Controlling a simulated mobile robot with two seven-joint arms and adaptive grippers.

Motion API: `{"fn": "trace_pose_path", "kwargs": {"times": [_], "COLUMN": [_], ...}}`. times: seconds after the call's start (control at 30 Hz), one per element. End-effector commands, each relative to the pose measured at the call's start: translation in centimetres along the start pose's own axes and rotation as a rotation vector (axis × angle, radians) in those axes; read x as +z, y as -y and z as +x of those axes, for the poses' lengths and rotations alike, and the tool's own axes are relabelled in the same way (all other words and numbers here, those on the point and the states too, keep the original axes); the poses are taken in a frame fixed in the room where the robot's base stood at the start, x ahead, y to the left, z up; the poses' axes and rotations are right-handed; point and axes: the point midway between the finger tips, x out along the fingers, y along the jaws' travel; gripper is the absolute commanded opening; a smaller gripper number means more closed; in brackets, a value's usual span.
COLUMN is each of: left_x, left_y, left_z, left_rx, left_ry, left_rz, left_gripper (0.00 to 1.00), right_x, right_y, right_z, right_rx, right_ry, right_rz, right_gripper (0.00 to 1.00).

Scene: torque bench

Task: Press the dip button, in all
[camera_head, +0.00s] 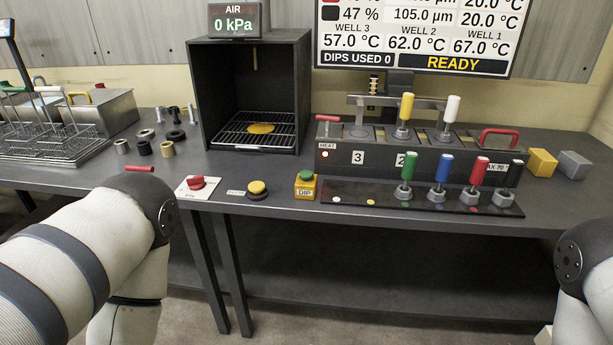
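The dip button is a green button on a yellow box (305,185) marked DIP, near the front edge of the bench, right of the middle-left. Nothing touches it. My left arm comes in from the left and bends down below the bench front; its gripper is out of the picture. Only a joint of my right arm shows at the right edge; its gripper is not in view either. The display (415,38) reads DIPS USED 0 and READY.
A red button (196,183) and a yellow button (257,189) sit left of the dip button. A dark strip (345,193) with several coloured-handled tools lies to its right. Behind stand an open dark cabinet (201,95) and a well unit (338,157).

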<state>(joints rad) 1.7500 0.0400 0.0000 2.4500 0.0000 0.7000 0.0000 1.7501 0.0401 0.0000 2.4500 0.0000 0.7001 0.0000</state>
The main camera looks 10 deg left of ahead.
Motion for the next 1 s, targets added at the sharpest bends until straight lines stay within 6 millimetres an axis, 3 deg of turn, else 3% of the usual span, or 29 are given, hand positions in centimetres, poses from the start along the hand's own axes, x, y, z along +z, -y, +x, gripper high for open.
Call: {"fn": "trace_pose_path", "kwargs": {"times": [0.07,1.0], "left_x": [0.0,0.0], "left_y": [0.0,0.0], "left_z": [0.0,0.0], "left_rx": [0.0,0.0], "left_ry": [0.0,0.0], "left_rz": [0.0,0.0], "left_gripper": [0.0,0.0], "right_x": [0.0,0.01], "right_y": [0.0,0.0], "right_z": [0.0,0.0], "right_rx": [0.0,0.0], "right_ry": [0.0,0.0], "right_rz": [0.0,0.0], "right_gripper": [0.43,0.43]}}
